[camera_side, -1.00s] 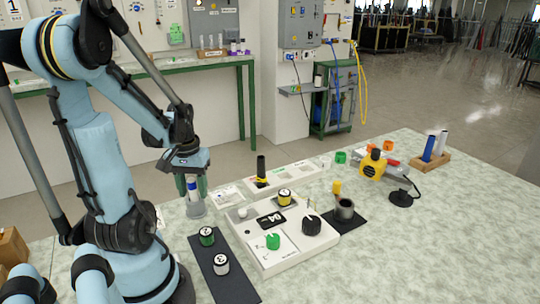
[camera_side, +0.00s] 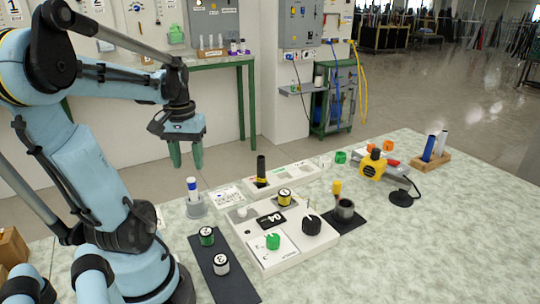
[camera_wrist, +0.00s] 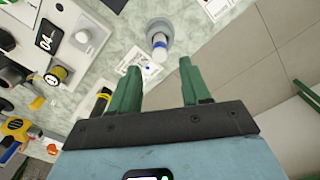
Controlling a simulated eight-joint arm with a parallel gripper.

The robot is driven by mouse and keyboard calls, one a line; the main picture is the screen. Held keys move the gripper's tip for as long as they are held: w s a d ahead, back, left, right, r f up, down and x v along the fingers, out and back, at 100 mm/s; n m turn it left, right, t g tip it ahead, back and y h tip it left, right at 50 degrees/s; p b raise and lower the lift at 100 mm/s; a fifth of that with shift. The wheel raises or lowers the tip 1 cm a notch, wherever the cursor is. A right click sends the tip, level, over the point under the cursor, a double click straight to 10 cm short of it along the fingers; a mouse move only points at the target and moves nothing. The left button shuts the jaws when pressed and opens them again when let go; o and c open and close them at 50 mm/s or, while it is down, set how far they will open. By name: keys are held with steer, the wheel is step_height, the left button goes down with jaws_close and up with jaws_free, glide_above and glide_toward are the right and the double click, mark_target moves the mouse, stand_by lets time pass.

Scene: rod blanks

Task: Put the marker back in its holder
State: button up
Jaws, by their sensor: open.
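The marker (camera_side: 192,186), white with a blue band, stands upright in its grey round holder (camera_side: 195,207) on the table, left of the white panel board. In the wrist view the marker (camera_wrist: 159,46) and the holder (camera_wrist: 160,28) show just beyond my fingertips. My gripper (camera_side: 186,162) is open and empty, raised above and apart from the marker. Its two green fingers also show in the wrist view (camera_wrist: 158,75), with nothing between them.
A white board (camera_side: 285,245) with knobs and a numbered cap is right of the holder. A black strip (camera_side: 222,268) with two round pieces lies in front. A yellow device (camera_side: 372,166) and a wooden block (camera_side: 430,157) with rods stand at the back right.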

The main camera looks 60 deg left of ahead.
step_height(320, 180, up, 3)
steer(key=shift+r, duration=0.2)
steer(key=shift+w+r, duration=0.1)
steer(key=w+d+f+m+t, duration=0.1)
steer(key=w+d+m+t, duration=0.2)
steer(key=d, duration=0.8)
steer(key=w+d+f+m+t, duration=0.2)
steer(key=w+d+m+t, duration=0.2)
steer(key=w+d+m, duration=0.3)
steer(key=w+d, duration=0.3)
steer(key=d, duration=0.1)
steer(key=shift+w+d+f+m, duration=0.2)
steer(key=shift+d+m, duration=0.1)
steer(key=shift+m, duration=0.1)
